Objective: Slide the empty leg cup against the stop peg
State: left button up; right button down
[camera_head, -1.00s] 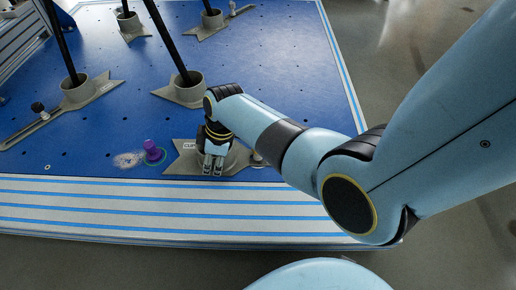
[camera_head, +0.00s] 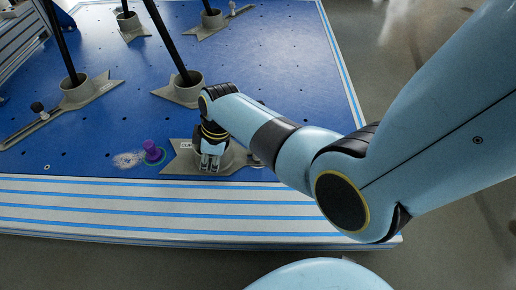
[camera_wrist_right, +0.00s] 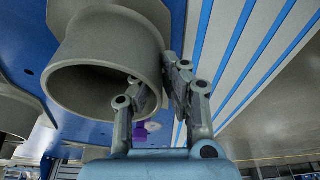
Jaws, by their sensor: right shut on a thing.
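The empty leg cup is a grey round cup on a flat pointed plate (camera_head: 182,160), near the front edge of the blue board. My right gripper (camera_head: 210,164) hides most of the cup in the head view. In the right wrist view the cup (camera_wrist_right: 105,40) is open and empty. My right gripper (camera_wrist_right: 152,98) is shut on its wall, one finger inside the rim and one outside. The purple stop peg (camera_head: 152,148) stands just left of the plate's pointed tip, with a small gap visible. Part of the peg shows in the wrist view (camera_wrist_right: 147,128). My left gripper is out of view.
Several other grey cups hold dark chair legs (camera_head: 176,50), the closest being the cup (camera_head: 188,86) behind my gripper. A clamp with a black knob (camera_head: 37,107) is at left. A pale patch (camera_head: 127,159) lies left of the peg. The striped front edge (camera_head: 150,210) is clear.

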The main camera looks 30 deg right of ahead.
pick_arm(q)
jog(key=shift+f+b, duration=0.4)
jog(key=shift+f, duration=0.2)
pick_arm(e)
jog(key=shift+w+a, duration=0.6)
jog(key=shift+a, duration=0.35)
jog(key=shift+w+a, duration=0.6)
jog(key=shift+a, duration=0.35)
jog(key=c, duration=1.5)
grip_release()
jog(key=shift+w+r+p, duration=0.1)
jog(key=shift+r+p, duration=0.7)
jog(key=shift+r, duration=0.15)
pick_arm(q)
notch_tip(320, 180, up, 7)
jog(key=p, duration=0.3)
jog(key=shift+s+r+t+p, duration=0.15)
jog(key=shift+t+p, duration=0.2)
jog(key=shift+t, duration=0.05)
pick_arm(e)
notch_tip(320, 180, up, 4)
